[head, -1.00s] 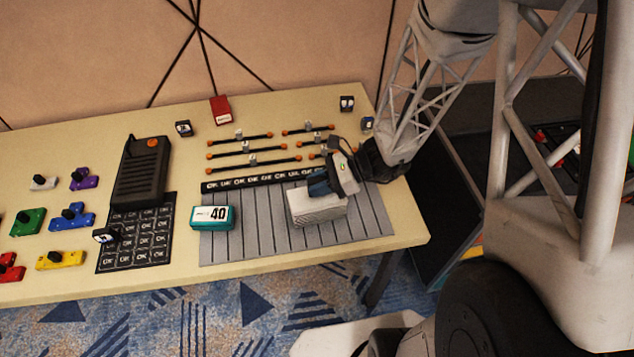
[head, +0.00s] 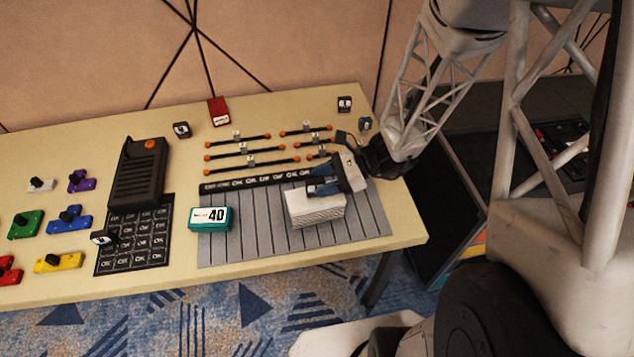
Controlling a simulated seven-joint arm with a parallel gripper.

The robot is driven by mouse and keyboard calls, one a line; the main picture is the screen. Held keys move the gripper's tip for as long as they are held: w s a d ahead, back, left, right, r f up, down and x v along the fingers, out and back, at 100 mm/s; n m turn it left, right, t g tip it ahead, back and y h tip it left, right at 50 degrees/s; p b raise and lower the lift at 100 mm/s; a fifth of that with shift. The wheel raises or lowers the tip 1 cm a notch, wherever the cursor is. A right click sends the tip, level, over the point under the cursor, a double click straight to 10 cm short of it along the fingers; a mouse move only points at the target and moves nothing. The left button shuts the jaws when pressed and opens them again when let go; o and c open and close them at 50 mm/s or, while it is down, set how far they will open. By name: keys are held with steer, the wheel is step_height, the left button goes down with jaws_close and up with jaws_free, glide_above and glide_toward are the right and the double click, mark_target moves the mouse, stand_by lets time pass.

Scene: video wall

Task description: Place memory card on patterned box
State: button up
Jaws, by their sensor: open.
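My gripper (head: 316,180) is open, with its two blue fingers apart, at the back edge of a white ribbed box (head: 318,212) on the grey striped mat. I cannot tell whether the fingers touch the box. This box may be the patterned box. No memory card can be made out for sure. Small dark labelled pieces stand on the table: one at the back left (head: 181,130), one at the back right (head: 345,103), one near my wrist (head: 365,124), and one on the OK-printed mat (head: 103,238). Nothing shows between the fingers.
Orange-tipped rods (head: 240,155) lie behind. A black handset (head: 139,172), a red box (head: 218,111) and several coloured blocks (head: 70,219) are farther left. The table's front edge is clear.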

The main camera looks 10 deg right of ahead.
steer(key=v, duration=1)
steer(key=shift+a, duration=0.1)
stand_by(0.7)
steer(key=s+a+r+n+t+h, duration=0.1)
steer(key=s+r+n+h, duration=0.5)
steer(key=r+n, duration=0.3)
steer(key=s+a+r+n+t+h, duration=0.1)
steer(key=s+r+n+h, duration=0.6)
steer(key=r, duration=0.5)
steer(key=shift+s+r+n+t+h, duration=0.35)
steer(key=shift+s+n, duration=0.4)
steer(key=shift+n, duration=0.15)
